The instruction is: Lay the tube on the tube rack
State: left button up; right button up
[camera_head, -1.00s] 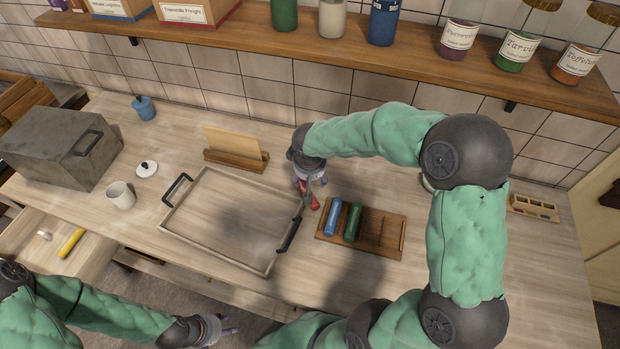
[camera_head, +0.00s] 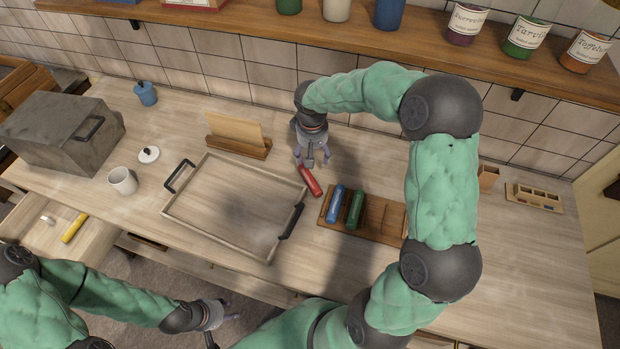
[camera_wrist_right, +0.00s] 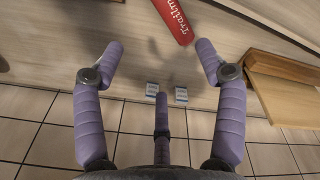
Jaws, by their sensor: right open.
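A red tube (camera_head: 310,181) lies on the worktop between the tray and the tube rack; it also shows in the right wrist view (camera_wrist_right: 176,18), with white lettering. The wooden tube rack (camera_head: 382,238) lies to its right. A blue tube (camera_head: 337,203) and a green tube (camera_head: 355,209) lie side by side on the rack's left part, with bare room to their right. My right gripper (camera_head: 310,160) is open and empty just behind the red tube, apart from it. My left gripper (camera_head: 232,311) is open and empty in front of the worktop.
A wooden tray (camera_head: 230,215) with dark handles fills the middle. A board in a wooden holder (camera_head: 238,147) stands behind it. A yellow tube (camera_head: 74,228) lies in the open drawer at left. A mug (camera_head: 122,181) and grey box (camera_head: 62,132) stand at left. A shelf overhangs the back.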

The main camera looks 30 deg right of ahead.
jog(key=w, duration=0.1)
jog(key=g+y+b, duration=0.1)
send_over(309, 172)
jog(key=f, duration=0.6)
jog(key=shift+d+f, duration=0.25)
jog(key=shift+d, duration=0.1)
jog(key=f, duration=0.3)
jog(key=f+b, duration=0.1)
jog(key=f, duration=0.1)
jog(key=shift+a, duration=0.35)
jog(key=c, duration=1.4)
jog(key=shift+r, duration=0.1)
